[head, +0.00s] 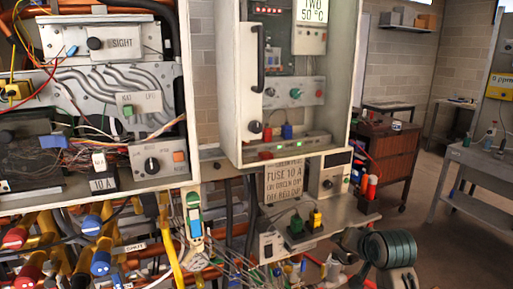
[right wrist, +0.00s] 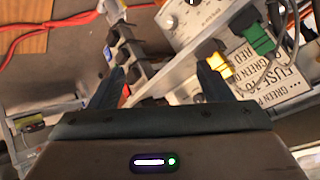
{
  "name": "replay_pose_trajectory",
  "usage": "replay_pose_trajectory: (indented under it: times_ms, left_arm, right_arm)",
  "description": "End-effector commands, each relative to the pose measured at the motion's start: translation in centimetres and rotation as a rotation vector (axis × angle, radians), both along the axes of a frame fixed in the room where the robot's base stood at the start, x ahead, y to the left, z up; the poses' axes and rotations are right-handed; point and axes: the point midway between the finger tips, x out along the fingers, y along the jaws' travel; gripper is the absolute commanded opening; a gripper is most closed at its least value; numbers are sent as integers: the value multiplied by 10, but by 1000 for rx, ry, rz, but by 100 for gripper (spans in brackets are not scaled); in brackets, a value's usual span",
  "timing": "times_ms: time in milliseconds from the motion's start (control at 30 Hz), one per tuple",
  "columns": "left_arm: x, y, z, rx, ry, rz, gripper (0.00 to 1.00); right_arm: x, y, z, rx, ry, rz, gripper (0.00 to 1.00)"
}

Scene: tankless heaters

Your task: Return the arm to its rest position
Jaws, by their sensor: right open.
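My right gripper (right wrist: 160,75) is open in the right wrist view, its two dark fingers wide apart. Nothing is held between them. Past the fingers are a row of dark blocks and a grey panel, out of focus. A yellow plug (right wrist: 219,66) and a green plug (right wrist: 256,34) are beyond the right finger, beside a white fuse sign (right wrist: 268,84). My left gripper is not in view.
In the head view, a shelf (head: 340,214) under the wall cabinet bears a yellow plug (head: 315,219) and a green plug (head: 296,222). Pipes and valves (head: 92,226) crowd the lower left. Floor (head: 435,222) is clear farther right.

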Motion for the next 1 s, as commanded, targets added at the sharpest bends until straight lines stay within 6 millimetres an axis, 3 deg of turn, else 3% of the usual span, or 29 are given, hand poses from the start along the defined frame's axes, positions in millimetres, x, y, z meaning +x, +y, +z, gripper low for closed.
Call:
replay_pose_trajectory:
  times_ms: [33,200,400,500,700,1000]
  left_arm:
    - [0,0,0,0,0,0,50]
    - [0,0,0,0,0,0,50]
    - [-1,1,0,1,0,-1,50]
    - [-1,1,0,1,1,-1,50]
    - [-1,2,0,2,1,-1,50]
    - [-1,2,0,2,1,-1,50]
  right_arm:
    - [-20,-2,-29,-33,38,16,72]
    - [-87,-8,-100,-143,140,86,72]
    - [-176,-15,-164,-266,261,189,72]
    - [-222,-18,-187,-321,321,246,72]
    - [-292,-21,-210,-397,407,340,72]
    - [-359,-24,-221,-460,493,439,72]
